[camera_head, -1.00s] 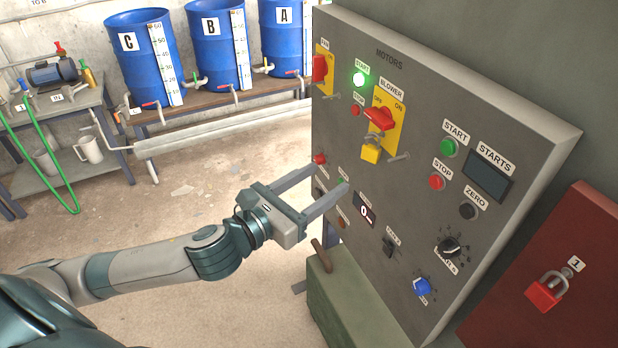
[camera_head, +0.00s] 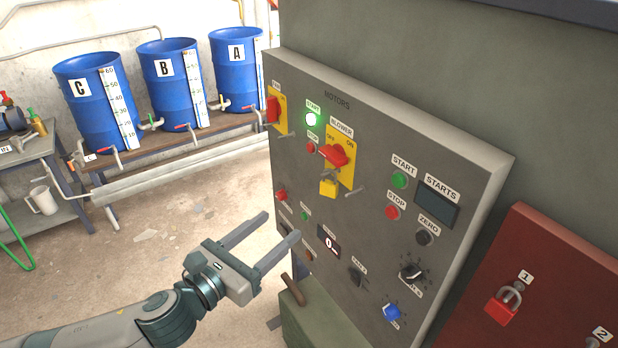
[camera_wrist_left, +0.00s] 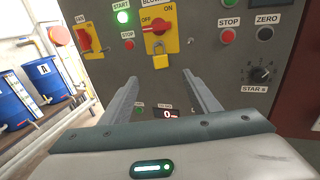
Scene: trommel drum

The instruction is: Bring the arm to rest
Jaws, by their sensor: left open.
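My left gripper (camera_head: 269,238) is open and empty in the head view, in front of the lower left part of the grey motor panel (camera_head: 455,255). Its two fingers point toward the panel, with a gap between them. In the left wrist view the fingers (camera_wrist_left: 165,98) reach forward with nothing between them, below the blower switch (camera_wrist_left: 157,32). Whether a fingertip touches the panel is hard to tell, but it looks apart. My right gripper is not in view.
The panel carries a lit green start button (camera_head: 312,119), a red blower switch (camera_head: 334,155) with a yellow padlock (camera_head: 328,188), and several knobs. A red cabinet (camera_head: 545,265) stands right. Blue drums (camera_head: 172,85) stand on a bench behind. Open floor (camera_head: 150,235) lies left.

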